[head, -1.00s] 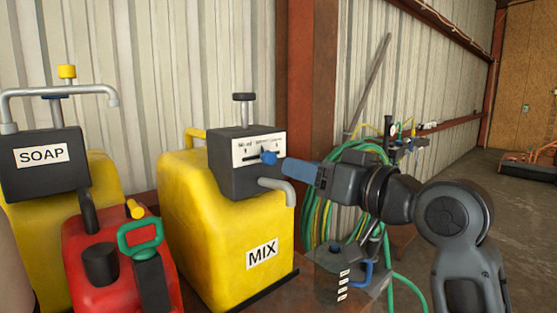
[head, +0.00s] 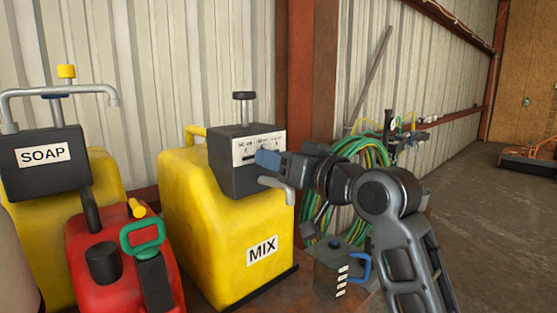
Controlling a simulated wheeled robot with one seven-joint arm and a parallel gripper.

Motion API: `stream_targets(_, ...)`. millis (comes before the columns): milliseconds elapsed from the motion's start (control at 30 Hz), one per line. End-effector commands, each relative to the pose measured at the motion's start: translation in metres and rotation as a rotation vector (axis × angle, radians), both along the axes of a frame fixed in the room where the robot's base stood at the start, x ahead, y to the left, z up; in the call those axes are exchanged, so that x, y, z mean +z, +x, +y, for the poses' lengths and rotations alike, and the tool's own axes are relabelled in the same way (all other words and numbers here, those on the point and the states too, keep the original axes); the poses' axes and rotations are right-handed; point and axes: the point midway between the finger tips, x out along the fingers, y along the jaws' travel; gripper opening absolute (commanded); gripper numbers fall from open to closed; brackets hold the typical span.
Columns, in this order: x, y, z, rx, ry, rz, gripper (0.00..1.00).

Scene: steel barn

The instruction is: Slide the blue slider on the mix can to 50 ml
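The yellow mix can (head: 215,235) stands upright with a white MIX label on its front. A dark dispenser box (head: 230,176) sits on top, with a white scale plate (head: 246,150) on its front face. My gripper (head: 262,158) is at the right part of that plate, its blue fingers pointing left against or just in front of it. The fingers hide the blue slider and part of the scale. I cannot tell whether the fingers are open or shut, or whether they touch the slider. The scale's markings are too small to read surely.
The mix can's grey spout (head: 279,187) sticks out just below my gripper. A red can (head: 120,255) and the yellow soap can (head: 32,235) stand at left. A grey jug (head: 340,262) with a blue handle and a coiled green hose (head: 345,195) are at right.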

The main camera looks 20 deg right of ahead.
Motion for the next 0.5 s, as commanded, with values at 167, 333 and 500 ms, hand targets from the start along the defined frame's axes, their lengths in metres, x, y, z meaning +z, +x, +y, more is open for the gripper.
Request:
stream_targets(167, -0.0001, -0.0002, -0.0001, 0.0, 0.0, 0.0, 0.28)
stream_targets(333, -0.0001, -0.0002, -0.0001, 0.0, 0.0, 0.0, 0.12)
stream_targets(500, -0.0001, -0.0003, -0.0002, 0.0, 0.0, 0.0, 0.0)
